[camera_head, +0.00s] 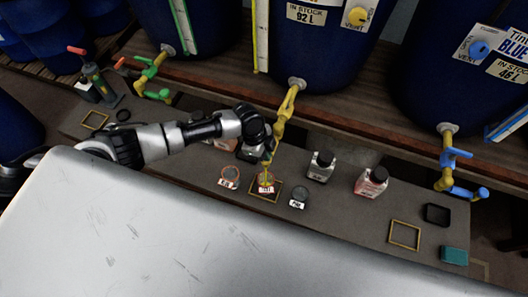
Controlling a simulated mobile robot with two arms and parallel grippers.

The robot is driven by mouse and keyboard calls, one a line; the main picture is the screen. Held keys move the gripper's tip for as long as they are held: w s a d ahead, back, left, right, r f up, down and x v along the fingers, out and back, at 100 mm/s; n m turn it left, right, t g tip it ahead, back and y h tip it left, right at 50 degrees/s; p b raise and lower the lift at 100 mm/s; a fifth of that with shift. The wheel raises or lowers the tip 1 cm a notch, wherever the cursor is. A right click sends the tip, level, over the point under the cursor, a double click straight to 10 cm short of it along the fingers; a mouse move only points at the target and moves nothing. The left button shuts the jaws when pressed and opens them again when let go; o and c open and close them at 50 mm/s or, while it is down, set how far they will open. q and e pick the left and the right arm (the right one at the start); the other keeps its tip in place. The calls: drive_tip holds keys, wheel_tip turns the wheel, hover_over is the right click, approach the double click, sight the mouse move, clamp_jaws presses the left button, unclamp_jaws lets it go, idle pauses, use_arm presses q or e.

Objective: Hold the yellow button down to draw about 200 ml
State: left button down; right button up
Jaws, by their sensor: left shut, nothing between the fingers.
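A yellow tap (289,101) comes out of the middle blue vat and points down to the bench. My left gripper (268,146) is shut and empty, close against the tap's lower end. I cannot tell whether it touches or presses a button there; the gripper and arm hide that spot. A small labelled vessel (266,188) stands under the tap, inside a yellow square outline. A thin yellowish line runs down to it; I cannot tell whether it is liquid. A yellow vent knob (357,16) sits on the vat's front, away from the gripper. My right gripper is out of view.
Two bottles (321,167) (371,182) stand to the right. A blue-handled tap (450,157) is farther right. A large grey surface (200,240) fills the foreground.

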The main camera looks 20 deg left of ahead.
use_arm(q)
drive_tip(key=shift+s+f, duration=0.2)
drive_tip(key=shift+f, duration=0.45)
drive_tip(key=shift+s+r, duration=0.1)
drive_tip(key=shift+s, duration=0.1)
drive_tip(key=shift+f, duration=0.2)
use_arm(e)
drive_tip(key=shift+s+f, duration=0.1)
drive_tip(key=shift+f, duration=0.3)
use_arm(q)
drive_tip(key=shift+s, duration=0.1)
idle(0.4)
drive_tip(key=shift+r, duration=0.1)
idle(2.1)
drive_tip(key=r+p, duration=0.2)
drive_tip(key=r, duration=0.1)
drive_tip(key=w+r+p, duration=0.1)
drive_tip(key=r+p, duration=0.1)
drive_tip(key=p, duration=0.1)
drive_tip(key=shift+r, duration=0.4)
drive_tip(key=b+v, duration=0.1)
drive_tip(key=v, duration=0.8)
drive_tip(key=shift+r+b, duration=0.2)
drive_tip(key=shift+b, duration=0.15)
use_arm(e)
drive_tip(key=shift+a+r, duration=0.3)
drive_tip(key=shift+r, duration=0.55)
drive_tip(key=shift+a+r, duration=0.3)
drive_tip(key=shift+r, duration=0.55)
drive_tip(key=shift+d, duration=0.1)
